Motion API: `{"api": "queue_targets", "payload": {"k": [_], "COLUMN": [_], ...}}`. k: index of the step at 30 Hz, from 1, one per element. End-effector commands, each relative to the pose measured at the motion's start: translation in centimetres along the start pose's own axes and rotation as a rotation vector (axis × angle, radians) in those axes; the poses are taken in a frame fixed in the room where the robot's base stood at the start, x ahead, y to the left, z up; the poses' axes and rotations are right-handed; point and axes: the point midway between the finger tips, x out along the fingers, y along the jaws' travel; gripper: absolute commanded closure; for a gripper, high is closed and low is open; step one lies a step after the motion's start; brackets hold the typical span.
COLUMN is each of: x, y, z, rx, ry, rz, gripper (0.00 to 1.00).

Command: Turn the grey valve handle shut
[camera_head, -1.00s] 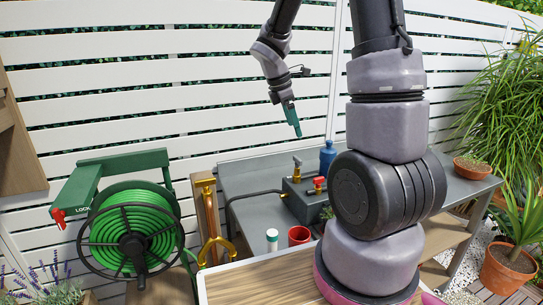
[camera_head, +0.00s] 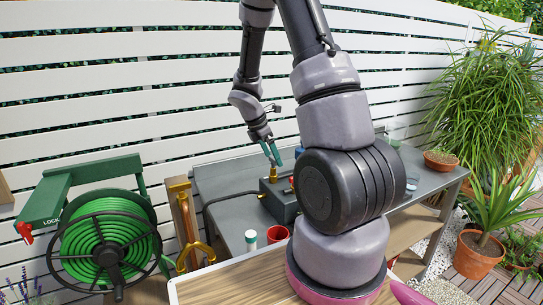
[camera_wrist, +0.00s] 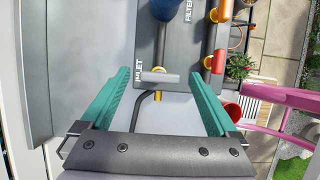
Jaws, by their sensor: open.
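The grey valve handle (camera_wrist: 160,77) lies beside the INLET label in the wrist view, with a brass fitting under its edge. My gripper (camera_wrist: 160,86) is open, its two teal fingers to the left and right of the handle, with gaps on both sides. Nothing is held. In the head view my gripper (camera_head: 272,153) points down just above the brass inlet valve (camera_head: 272,175) on the dark manifold box (camera_head: 284,207). The handle itself is hard to make out there. I cannot tell the height gap between fingertips and handle.
A red valve (camera_wrist: 215,62) and an orange one (camera_wrist: 220,12) stand right of the handle. A blue vessel (camera_wrist: 166,8) is beyond it. A red cup (camera_head: 278,234) and a white-green tube (camera_head: 251,240) stand in front. A green hose reel (camera_head: 108,240) is at the left.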

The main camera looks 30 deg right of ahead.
Motion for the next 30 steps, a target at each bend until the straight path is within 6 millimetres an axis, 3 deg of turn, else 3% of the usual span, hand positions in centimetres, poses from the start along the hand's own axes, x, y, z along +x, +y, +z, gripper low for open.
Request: {"api": "queue_targets", "payload": {"k": [8, 12, 15, 30], "x": [0.12, 0.11, 0.1, 0.07], "y": [0.0, 0.01, 0.01, 0.2], "z": [-0.01, -0.01, -0.01, 0.0], "rx": [0.0, 0.0, 0.0, 0.136], "ry": [0.0, 0.0, 0.0, 0.001], "rz": [0.0, 0.0, 0.0, -0.055], "gripper": [0.05, 0.59, 0.91, 0.91]}}
